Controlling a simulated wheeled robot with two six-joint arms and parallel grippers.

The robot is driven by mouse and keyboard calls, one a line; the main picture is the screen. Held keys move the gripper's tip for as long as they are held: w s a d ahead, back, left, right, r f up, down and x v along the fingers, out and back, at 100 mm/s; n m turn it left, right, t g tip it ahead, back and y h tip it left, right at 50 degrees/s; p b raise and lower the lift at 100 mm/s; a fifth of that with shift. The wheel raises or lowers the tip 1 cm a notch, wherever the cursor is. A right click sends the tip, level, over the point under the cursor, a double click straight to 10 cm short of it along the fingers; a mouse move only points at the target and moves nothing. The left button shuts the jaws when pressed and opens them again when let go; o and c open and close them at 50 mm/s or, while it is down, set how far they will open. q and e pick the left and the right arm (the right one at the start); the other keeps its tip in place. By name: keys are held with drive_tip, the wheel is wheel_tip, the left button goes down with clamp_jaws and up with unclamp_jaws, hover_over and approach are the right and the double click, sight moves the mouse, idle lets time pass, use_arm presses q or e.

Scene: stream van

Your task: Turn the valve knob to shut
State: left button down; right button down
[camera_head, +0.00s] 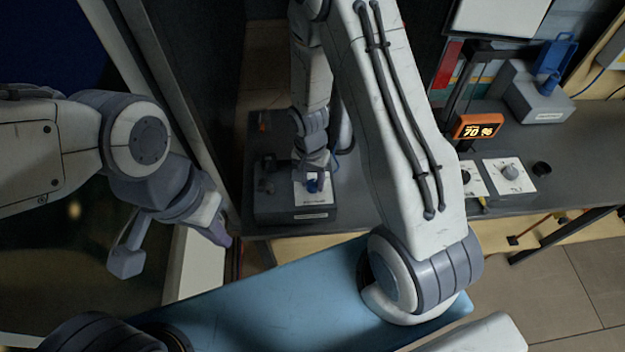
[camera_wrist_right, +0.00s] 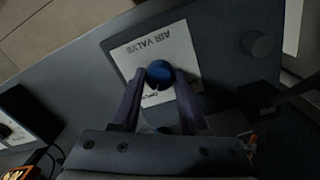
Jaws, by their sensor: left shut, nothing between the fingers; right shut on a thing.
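In the right wrist view the knob (camera_wrist_right: 160,74) is round and blue, and the white plate (camera_wrist_right: 128,60) reads "AIR VALVE". My right gripper (camera_wrist_right: 158,82) is shut on the knob, one finger on each side; in the head view it reaches down onto it. The knob's pointer direction is hard to tell. My left gripper (camera_head: 178,250) hangs at the left, away from the box, shut and empty.
A display (camera_head: 478,126) reading "70 %" stands on the counter (camera_head: 575,135). A panel with a grey dial (camera_head: 510,172) and a grey box with a blue lever (camera_head: 556,60) are at the right. A door frame stands by my left arm.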

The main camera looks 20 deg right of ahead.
drive_tip(key=n, duration=0.4)
drive_tip(key=shift+b, duration=0.3)
drive_tip(key=n, duration=0.4)
drive_tip(key=shift+s, duration=0.1)
drive_tip(key=n+p, duration=0.1)
drive_tip(key=n, duration=0.3)
drive_tip(key=shift+n+p, duration=0.35)
drive_tip(key=shift+n, duration=1.85)
drive_tip(key=shift+c, duration=2.1)
unclamp_jaws()
